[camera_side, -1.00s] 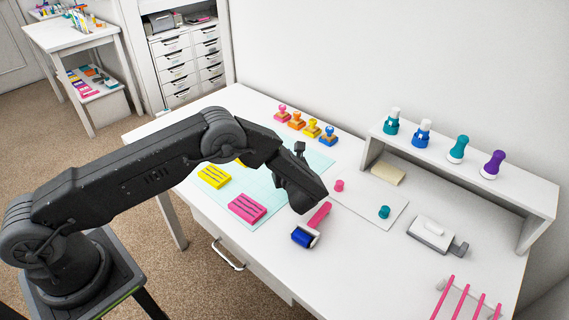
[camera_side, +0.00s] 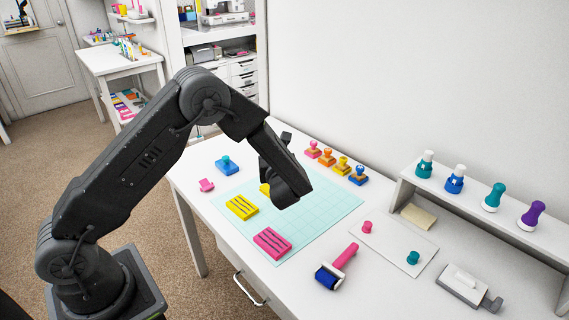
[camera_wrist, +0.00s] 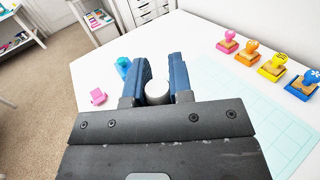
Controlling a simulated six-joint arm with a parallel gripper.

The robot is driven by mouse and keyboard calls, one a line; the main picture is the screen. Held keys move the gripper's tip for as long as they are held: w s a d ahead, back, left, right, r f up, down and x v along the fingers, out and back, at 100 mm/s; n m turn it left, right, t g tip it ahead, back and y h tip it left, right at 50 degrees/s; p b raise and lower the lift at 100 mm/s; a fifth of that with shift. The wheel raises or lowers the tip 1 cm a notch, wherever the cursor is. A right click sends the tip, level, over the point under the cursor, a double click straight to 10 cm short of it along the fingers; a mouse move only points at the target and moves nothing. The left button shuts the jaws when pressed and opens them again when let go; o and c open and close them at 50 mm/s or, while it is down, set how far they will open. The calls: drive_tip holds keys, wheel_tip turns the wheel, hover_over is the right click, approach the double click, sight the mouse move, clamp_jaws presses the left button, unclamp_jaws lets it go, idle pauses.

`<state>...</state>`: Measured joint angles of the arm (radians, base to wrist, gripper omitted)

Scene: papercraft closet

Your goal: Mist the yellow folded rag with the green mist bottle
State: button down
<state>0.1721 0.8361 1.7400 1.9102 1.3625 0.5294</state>
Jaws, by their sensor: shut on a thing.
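The yellow folded rag (camera_side: 242,207), with dark stripes, lies on the pale aqua gridded mat (camera_side: 325,215), behind a similar pink one (camera_side: 272,243). My gripper (camera_side: 290,195) is over the mat, to the right of the yellow rag. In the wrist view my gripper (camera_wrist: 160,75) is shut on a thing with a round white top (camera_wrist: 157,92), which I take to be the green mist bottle. Its body is hidden, so its colour does not show. Another bit of yellow (camera_side: 265,189) shows beside my gripper, mostly hidden.
Several stamps (camera_side: 342,165) stand along the mat's back edge. A blue item (camera_side: 227,165) and a small pink block (camera_side: 206,185) lie at the table's left. A brayer (camera_side: 335,268) lies in front. A shelf (camera_side: 405,182) at the right bears several bottles.

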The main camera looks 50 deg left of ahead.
wheel_tip(320, 180, up, 4)
drive_tip(key=shift+r, duration=0.2)
drive_tip(key=s+f+n+g+y, duration=0.1)
drive_tip(key=s+f+n+g, duration=0.35)
drive_tip(key=s+g, duration=0.3)
drive_tip(key=s+f+n+g+y, duration=0.1)
drive_tip(key=s+f+n+g, duration=0.3)
drive_tip(key=s+n+g, duration=0.3)
drive_tip(key=s+d+f+n+g+h, duration=0.2)
drive_tip(key=s+d+n+g+h, duration=0.6)
drive_tip(key=d+n+g+h, duration=0.55)
drive_tip(key=w+d+r+n+t+h, duration=0.3)
drive_tip(key=w+n+t+h, duration=0.3)
drive_tip(key=h, duration=0.4)
drive_tip(key=w+d+r+n+t+h, duration=0.25)
drive_tip(key=n+t+h, duration=0.35)
drive_tip(key=h, duration=0.4)
drive_tip(key=w+a+r+n+t+y, duration=0.1)
drive_tip(key=w+a+r+n+t, duration=0.25)
drive_tip(key=w+n+t, duration=0.35)
drive_tip(key=w+a+r+n+t, duration=0.2)
drive_tip(key=w+a+n+t, duration=0.25)
drive_tip(key=t, duration=0.45)
wheel_tip(320, 180, down, 12)
drive_tip(key=shift+w+f, duration=0.25)
drive_tip(key=shift+w, duration=0.1)
drive_tip(key=shift+n+y, duration=0.25)
drive_tip(key=shift+n, duration=0.1)
